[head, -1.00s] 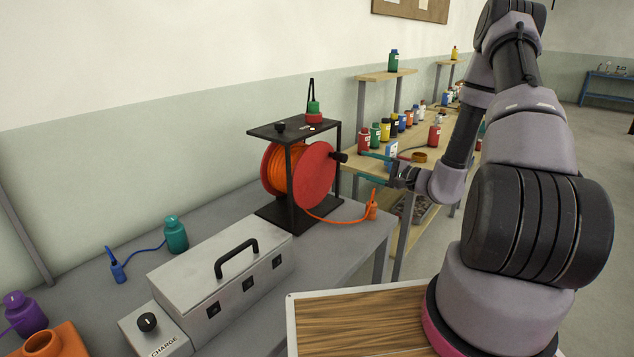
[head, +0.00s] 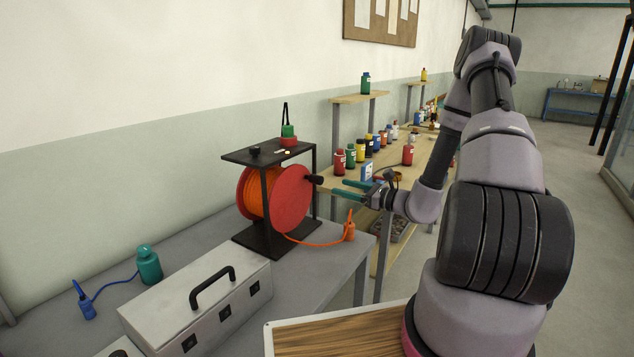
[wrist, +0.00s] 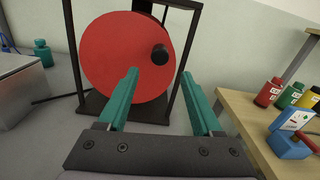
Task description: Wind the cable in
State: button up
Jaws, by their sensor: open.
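The cable reel has a red disc (head: 292,198) with orange cable (head: 252,196) wound behind it, held in a black frame (head: 264,240) on the grey bench. A black crank knob (head: 315,180) sticks out of the disc; it also shows in the wrist view (wrist: 160,54), in the disc's upper right. A loose length of orange cable runs along the bench to an orange plug end (head: 349,231). My gripper (head: 346,187) has green fingers, open and empty. It points at the disc, with the knob ahead between the finger lines and apart from them. It also shows in the wrist view (wrist: 160,88).
A grey metal case (head: 205,300) with a black handle stands left of the reel. Wooden shelves with several bottles stand to the right, with a blue-and-white item (wrist: 290,135) near my right finger.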

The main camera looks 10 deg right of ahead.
aim_at(317, 180)
jog(key=x, duration=1)
jog(key=shift+w+a, duration=0.15)
grip_shut()
dwell(1.1)
